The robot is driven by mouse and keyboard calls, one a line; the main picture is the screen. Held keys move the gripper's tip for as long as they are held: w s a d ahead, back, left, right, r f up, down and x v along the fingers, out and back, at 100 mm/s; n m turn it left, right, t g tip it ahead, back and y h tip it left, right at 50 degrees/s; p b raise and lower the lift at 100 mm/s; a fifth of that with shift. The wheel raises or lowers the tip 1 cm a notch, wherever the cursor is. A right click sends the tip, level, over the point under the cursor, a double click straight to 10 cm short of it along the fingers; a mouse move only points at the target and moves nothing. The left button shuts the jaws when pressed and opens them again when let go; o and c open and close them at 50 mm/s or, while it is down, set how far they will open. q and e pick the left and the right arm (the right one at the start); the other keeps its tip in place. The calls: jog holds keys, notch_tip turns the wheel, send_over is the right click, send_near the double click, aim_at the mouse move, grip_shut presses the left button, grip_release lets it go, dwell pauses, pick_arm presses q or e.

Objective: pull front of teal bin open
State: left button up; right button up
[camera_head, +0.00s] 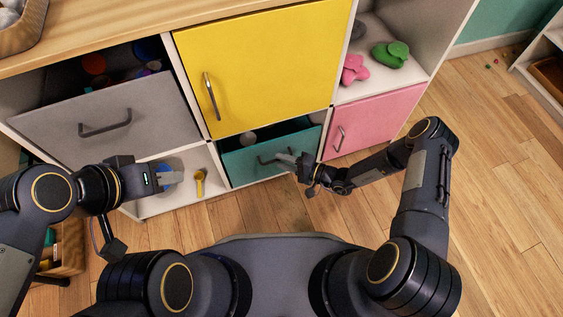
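The teal bin (243,166) is in the bottom middle of the cabinet, below the yellow door. A dark bar handle (266,161) is on the teal front. My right gripper (285,158) is at the right end of this handle, its fingers overlapping it; whether they grip it is too small to tell. My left gripper (172,178) is in front of the low open shelf to the left, away from the bin; its finger gap is unclear.
The yellow door (262,65) is shut above the bin. A grey bin (105,120) on the left is tilted open, with items inside. The pink door (372,122) is shut on the right. A yellow item (200,182) and a blue item stand on the low shelf. Wood floor lies in front.

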jog(key=shift+w+a+f, duration=0.1)
jog(key=shift+w+a, duration=0.15)
jog(key=shift+a, duration=0.3)
jog(key=shift+c, duration=0.2)
grip_shut()
jog(key=shift+d, duration=0.1)
